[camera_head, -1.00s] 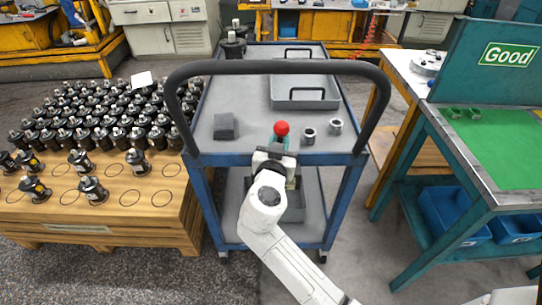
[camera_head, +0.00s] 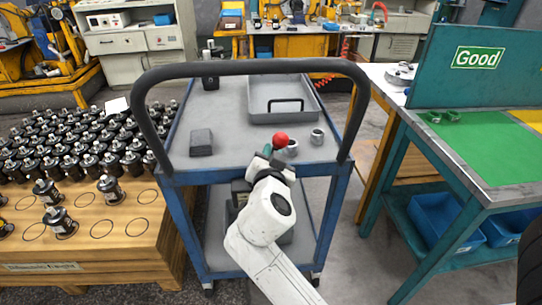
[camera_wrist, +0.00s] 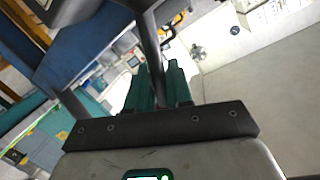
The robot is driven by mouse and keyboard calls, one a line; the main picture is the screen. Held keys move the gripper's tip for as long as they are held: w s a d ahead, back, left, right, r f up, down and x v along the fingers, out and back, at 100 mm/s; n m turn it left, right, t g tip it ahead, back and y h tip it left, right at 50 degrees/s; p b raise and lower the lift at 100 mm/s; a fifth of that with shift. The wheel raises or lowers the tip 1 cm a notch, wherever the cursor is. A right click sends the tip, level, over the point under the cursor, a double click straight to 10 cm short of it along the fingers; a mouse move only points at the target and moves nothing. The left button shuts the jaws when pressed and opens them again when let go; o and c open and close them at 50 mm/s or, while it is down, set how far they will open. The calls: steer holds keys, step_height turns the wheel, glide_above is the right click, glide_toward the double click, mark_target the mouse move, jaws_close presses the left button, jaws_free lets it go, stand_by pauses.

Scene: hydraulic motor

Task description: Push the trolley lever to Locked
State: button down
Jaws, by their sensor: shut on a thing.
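The trolley (camera_head: 258,171) has a blue frame, grey shelves and a black push handle (camera_head: 250,68). Its lever has a red knob (camera_head: 281,140), standing at the front edge, a little right of the middle. My gripper (camera_head: 268,155) is at the lever just below the knob, with green fingertips partly hidden by my wrist. In the wrist view, the green fingers of my gripper (camera_wrist: 155,86) are close together around a dark bar (camera_wrist: 150,45), which looks like the lever shaft. The lever's base and any Locked marking are hidden or unreadable.
On the trolley top are a dark block (camera_head: 201,142), two small metal cups and a grey tray (camera_head: 283,98). A wooden pallet (camera_head: 100,255) with many black motors stands left. A green-topped table (camera_head: 490,150) with a Good sign stands right.

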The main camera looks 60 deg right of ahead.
steer(key=shift+f, duration=0.1)
steer(key=c, duration=1.1)
jaws_free()
steer(key=shift+d, duration=0.1)
steer(key=shift+c, duration=0.2)
steer(key=v, duration=1.1)
steer(key=shift+d, duration=0.1)
